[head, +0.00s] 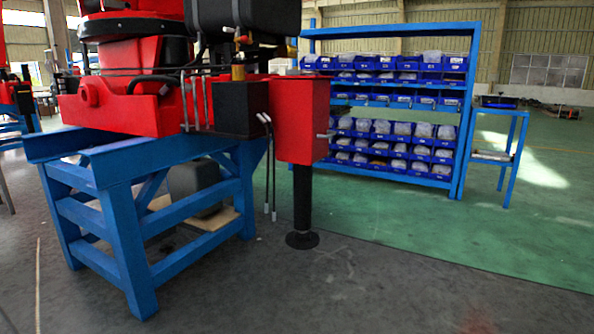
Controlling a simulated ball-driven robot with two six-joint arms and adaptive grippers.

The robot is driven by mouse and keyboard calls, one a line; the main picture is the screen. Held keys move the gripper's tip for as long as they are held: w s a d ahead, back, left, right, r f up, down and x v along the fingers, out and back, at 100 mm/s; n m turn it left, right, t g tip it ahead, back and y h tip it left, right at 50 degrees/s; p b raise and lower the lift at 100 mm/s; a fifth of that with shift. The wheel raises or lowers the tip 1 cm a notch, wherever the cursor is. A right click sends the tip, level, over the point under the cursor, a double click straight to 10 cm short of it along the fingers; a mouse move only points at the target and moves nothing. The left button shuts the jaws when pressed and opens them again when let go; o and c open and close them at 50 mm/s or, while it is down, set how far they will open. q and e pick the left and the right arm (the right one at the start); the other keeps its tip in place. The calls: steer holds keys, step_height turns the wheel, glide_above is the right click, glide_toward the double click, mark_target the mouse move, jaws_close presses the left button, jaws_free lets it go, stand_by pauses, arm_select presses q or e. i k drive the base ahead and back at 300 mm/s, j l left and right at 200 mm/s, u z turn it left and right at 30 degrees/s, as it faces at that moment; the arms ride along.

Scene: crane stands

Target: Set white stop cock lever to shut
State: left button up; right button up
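A red crane body (140,105) rests on a blue steel stand (118,240) at the left of the head view. A black box (240,108) and a red outrigger box (300,120) are fixed at its right end. A brass-coloured fitting (238,70) sits above the black box, with dark hoses beside it. I cannot make out a white stop cock lever; it may be hidden or too small to tell. Neither of my grippers is in view.
A black outrigger leg (302,205) stands on a round foot on the grey floor. A blue shelf rack (463,110) with several blue bins (390,128) and a small blue side table (514,155) stand behind. The floor (400,285) at front right is clear.

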mark_target(232, 30)
steer(key=i+u, duration=0.2)
steer(key=i, duration=0.25)
steer(key=i+l+u, duration=0.25)
steer(key=i, duration=0.25)
steer(key=i+l+u, duration=0.2)
steer(key=i, duration=0.25)
